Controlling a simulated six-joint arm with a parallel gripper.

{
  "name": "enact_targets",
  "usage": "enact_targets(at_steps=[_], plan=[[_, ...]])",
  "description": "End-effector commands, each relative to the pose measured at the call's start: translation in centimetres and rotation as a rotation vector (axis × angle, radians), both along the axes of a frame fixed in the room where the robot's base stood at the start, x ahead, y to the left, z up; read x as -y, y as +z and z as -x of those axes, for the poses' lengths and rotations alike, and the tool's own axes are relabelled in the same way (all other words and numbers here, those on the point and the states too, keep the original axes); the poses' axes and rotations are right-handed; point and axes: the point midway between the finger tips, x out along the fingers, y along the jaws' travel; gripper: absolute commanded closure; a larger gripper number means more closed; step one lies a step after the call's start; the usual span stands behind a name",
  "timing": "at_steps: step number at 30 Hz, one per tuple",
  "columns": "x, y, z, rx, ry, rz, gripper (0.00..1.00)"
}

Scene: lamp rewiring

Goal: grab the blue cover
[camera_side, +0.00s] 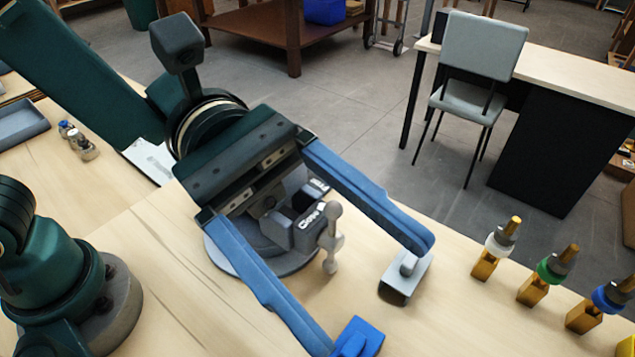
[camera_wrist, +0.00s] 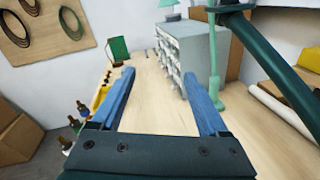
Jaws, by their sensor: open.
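A blue cover (camera_side: 607,299) sits around the upper part of a brass fitting at the right of the side view, near the table edge. A bright blue piece (camera_side: 358,338) shows at the end of the near finger, cut by the bottom edge; I cannot tell whether it is separate from the finger. My gripper (camera_side: 388,292) has two long blue fingers spread wide, with nothing between their tips. It is well to the left of the blue cover.
A white-ringed fitting (camera_side: 497,245) and a green-ringed fitting (camera_side: 550,272) stand left of the blue one. A grey block (camera_side: 405,278) lies below the far fingertip. A grey vise (camera_side: 308,228) stands behind the fingers. A grey drawer cabinet (camera_wrist: 195,55) shows in the wrist view.

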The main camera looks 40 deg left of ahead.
Motion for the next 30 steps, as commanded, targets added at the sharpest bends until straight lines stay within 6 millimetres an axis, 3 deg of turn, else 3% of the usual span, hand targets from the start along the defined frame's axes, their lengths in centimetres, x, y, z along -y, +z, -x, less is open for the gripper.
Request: enact_targets(at_steps=[6,18,30], plan=[[0.8,-3.9,-3.5,-0.269,0.199,0.01,0.22],[0.7,-11.9,-3.5,-0.255,0.196,0.015,0.22],[0.7,-15.5,-3.5,-0.249,0.194,0.019,0.22]])
